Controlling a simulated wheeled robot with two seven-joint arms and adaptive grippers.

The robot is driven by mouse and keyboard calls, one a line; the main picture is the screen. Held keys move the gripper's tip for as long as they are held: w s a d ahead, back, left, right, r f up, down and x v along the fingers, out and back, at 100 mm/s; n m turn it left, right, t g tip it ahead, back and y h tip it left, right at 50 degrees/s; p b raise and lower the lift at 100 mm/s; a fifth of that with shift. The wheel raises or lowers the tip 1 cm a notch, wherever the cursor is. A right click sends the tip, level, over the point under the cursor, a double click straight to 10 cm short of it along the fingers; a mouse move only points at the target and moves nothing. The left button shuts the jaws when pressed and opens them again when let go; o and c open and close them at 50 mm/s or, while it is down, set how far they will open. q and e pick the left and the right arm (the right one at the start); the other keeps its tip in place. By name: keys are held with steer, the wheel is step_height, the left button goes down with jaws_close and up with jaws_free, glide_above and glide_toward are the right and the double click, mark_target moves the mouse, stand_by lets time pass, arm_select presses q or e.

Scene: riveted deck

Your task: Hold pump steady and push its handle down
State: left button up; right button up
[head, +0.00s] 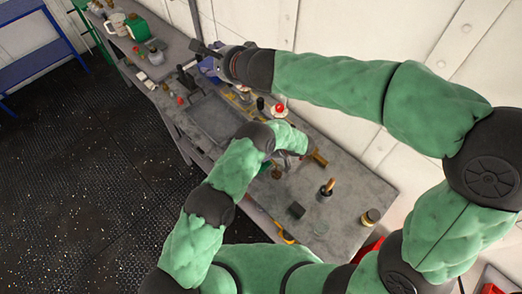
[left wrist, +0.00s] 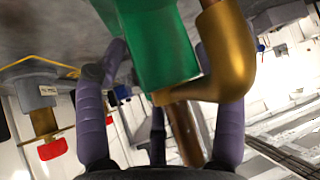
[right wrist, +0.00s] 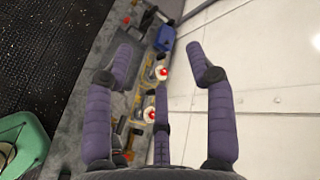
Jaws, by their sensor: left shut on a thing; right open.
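The pump (left wrist: 160,45) fills the upper middle of the left wrist view, with a green body and a thick brass elbow (left wrist: 232,60). My left gripper (left wrist: 165,65) is shut on it, its purple fingers on either side. A brown rod shows below the body; I cannot tell whether it is the handle. In the head view my left gripper (head: 293,160) is over the bench, mostly behind my arm, beside a brass piece (head: 320,158) that looks like part of the pump. My right gripper (right wrist: 163,75) is open and empty in the right wrist view; in the head view it reaches over the far bench.
The grey bench (head: 352,190) runs along a white wall. Near the pump are a black-knobbed copper piece (head: 328,187), a dark block (head: 296,210) and a brass-rimmed cylinder (head: 371,217). Red-topped items (right wrist: 161,73) and a blue object (right wrist: 165,38) stand farther along.

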steer(key=w+d+f+m+g+h, duration=0.1)
steer(key=d+f+m+g+h, duration=0.15)
steer(key=d+f+m, duration=0.6)
steer(key=d+f+m+g+h, duration=0.2)
steer(key=d+f+m+g, duration=0.3)
steer(key=f, duration=0.7)
steer(key=shift+m+t, duration=0.55)
steer(key=shift+x, duration=5.8)
steer(key=shift+a, duration=0.1)
jaws_close()
